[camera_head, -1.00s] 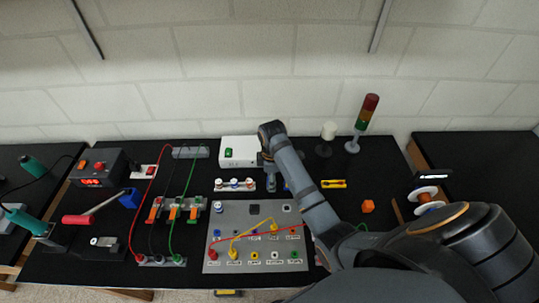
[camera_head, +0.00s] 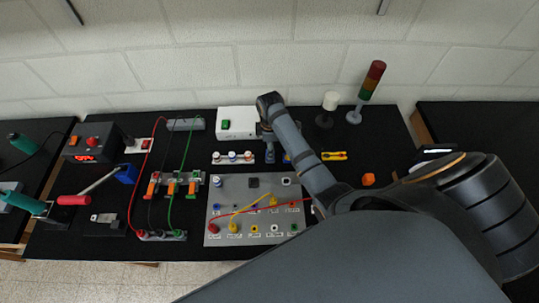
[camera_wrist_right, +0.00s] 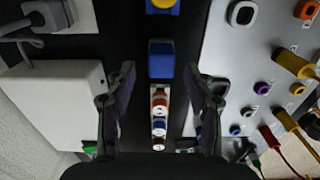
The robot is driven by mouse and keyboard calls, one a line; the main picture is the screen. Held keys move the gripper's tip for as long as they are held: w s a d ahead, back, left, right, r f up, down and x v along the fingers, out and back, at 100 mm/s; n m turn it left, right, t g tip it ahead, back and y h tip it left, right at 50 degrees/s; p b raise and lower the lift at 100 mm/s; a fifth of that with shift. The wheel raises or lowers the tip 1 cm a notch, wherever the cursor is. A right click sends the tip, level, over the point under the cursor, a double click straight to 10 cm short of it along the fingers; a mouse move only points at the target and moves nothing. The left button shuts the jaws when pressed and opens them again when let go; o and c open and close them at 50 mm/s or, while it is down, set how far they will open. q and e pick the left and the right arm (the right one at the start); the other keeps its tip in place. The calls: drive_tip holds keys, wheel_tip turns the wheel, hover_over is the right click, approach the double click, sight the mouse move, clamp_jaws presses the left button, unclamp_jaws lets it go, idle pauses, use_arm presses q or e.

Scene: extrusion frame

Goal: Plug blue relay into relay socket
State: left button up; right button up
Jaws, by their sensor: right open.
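A blue block, apparently the blue relay (camera_wrist_right: 161,60), shows in the right wrist view between the two fingers of my right gripper (camera_wrist_right: 160,78). The fingers are apart, one on each side, and I cannot tell how far below them it is. In the head view my right gripper (camera_head: 272,148) hangs over the table behind the grey panel (camera_head: 215,205). A black square on that panel, likely the relay socket (camera_head: 253,182), looks empty. In the wrist view my right finger partly hides that part of the panel. My left gripper is not in view.
A strip with coloured caps (camera_head: 233,157) lies left of my right gripper, and a white box (camera_head: 237,123) stands behind it. A signal tower (camera_head: 369,88) stands at the back. Cables cross the panel.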

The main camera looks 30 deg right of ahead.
wheel_tip(320, 180, down, 3)
drive_tip(key=shift+s+f+b, duration=0.15)
drive_tip(key=shift+b, duration=0.5)
drive_tip(key=shift+f, duration=0.4)
use_arm(q)
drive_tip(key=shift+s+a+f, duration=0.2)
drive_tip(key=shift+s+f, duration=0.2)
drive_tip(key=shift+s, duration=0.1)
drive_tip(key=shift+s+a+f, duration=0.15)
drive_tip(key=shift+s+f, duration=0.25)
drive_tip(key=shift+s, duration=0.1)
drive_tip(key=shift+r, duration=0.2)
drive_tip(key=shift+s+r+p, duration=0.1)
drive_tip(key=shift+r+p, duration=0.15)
drive_tip(key=shift+p, duration=0.15)
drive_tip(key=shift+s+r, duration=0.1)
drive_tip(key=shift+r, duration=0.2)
use_arm(e)
clamp_jaws()
